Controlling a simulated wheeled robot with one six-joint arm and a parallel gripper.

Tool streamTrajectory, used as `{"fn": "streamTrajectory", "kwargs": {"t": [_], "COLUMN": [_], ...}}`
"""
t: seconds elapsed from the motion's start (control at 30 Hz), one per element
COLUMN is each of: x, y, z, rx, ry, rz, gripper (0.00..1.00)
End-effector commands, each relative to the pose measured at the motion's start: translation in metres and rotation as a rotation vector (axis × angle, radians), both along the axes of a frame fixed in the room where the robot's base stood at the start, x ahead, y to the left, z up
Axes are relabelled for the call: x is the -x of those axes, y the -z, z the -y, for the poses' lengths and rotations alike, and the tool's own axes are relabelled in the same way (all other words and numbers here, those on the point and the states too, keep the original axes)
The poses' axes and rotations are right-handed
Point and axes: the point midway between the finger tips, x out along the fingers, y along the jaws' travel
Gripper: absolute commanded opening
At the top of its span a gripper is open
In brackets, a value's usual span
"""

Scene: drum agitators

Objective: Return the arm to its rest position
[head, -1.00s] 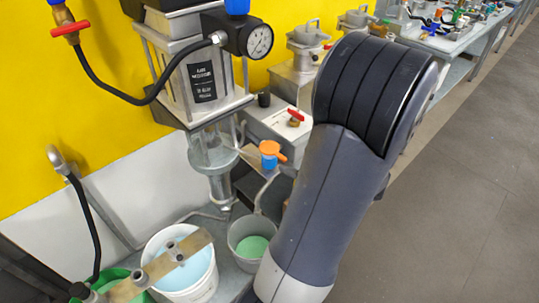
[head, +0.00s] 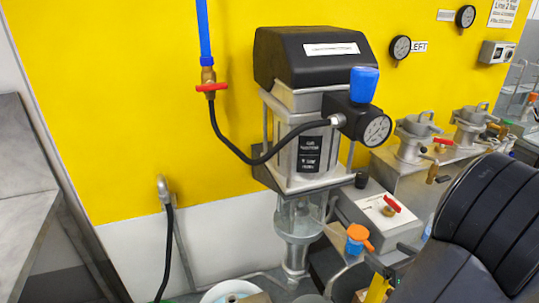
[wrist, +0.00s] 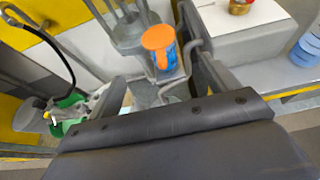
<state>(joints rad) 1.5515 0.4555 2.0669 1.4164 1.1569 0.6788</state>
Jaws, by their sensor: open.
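My arm (head: 490,235) shows as a dark ribbed joint and grey link at the lower right of the head view. Beyond the fingers stands a blue valve with an orange cap (wrist: 160,45). The same orange-capped valve (head: 358,238) shows in the head view, close to the left of my arm. The gripper's exact place in the head view is hard to tell.
A black-topped pump unit (head: 308,57) with a pressure gauge (head: 376,130) hangs on the yellow wall. A grey box with a red handle (head: 385,208) and metal pots (head: 415,135) stand beside it. A white bucket (head: 230,291) is cut off below. A green container (wrist: 70,115) lies left.

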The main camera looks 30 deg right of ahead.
Motion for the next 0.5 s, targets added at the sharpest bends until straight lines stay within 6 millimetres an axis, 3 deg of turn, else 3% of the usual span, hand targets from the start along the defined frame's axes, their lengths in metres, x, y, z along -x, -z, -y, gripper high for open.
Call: {"fn": "streamTrajectory", "kwargs": {"t": [0.37,0.4,0.5], "x": [-0.054,-0.054,-0.055], "y": [0.028,0.015,0.005], "z": [0.005,0.006,0.006], "rx": [-0.001,0.001,-0.001], "ry": [-0.004,-0.001,0.0], "rz": [0.0,0.001,0.001], "gripper": [0.82,0.82,0.82]}}
